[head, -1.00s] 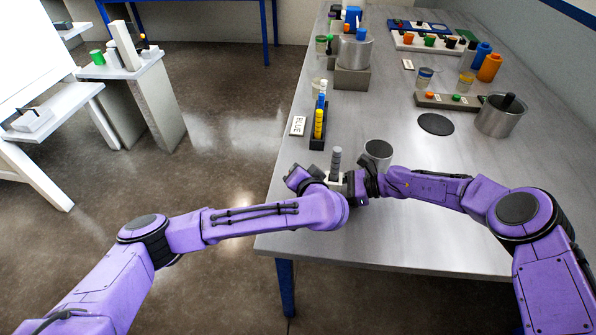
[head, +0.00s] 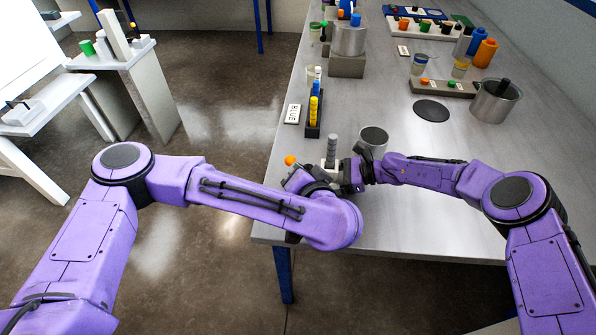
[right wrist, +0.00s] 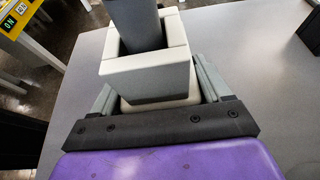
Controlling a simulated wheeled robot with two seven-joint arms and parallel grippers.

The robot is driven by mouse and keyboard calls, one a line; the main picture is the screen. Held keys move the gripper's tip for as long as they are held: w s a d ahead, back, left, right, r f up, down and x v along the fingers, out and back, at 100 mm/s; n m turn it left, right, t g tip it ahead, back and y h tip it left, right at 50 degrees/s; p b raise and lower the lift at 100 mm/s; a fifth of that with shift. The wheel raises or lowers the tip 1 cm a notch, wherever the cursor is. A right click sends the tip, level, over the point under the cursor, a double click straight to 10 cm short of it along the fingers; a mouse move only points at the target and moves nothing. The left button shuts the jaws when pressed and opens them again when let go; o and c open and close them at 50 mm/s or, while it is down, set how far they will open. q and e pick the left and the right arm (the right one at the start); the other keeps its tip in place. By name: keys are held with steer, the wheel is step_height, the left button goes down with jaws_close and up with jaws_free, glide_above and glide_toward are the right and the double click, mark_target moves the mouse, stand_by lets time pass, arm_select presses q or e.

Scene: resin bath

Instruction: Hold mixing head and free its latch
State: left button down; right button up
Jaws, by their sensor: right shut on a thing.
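The mixing head appears to be the pale square block with a grey upright post (head: 331,150) near the table's front left corner. In the right wrist view the pale block (right wrist: 150,78) sits between the fingers of my right gripper (right wrist: 158,98), with the grey post rising from its opening. My right gripper (head: 350,177) is shut on the block from the right. My left gripper (head: 298,180) is just left of the block, partly hidden by its own arm; its fingers cannot be made out. A small orange ball (head: 290,160) shows beside its tip; I cannot tell what it is fixed to.
A grey cup (head: 373,137) stands close behind my right gripper. A dark rack with yellow and blue tubes (head: 314,112) and a BLUE card (head: 292,113) lie farther left. A black disc (head: 431,110) and a steel pot (head: 496,100) are at right. The table's front right is clear.

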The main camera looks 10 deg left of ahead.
steer(key=o, duration=1.3)
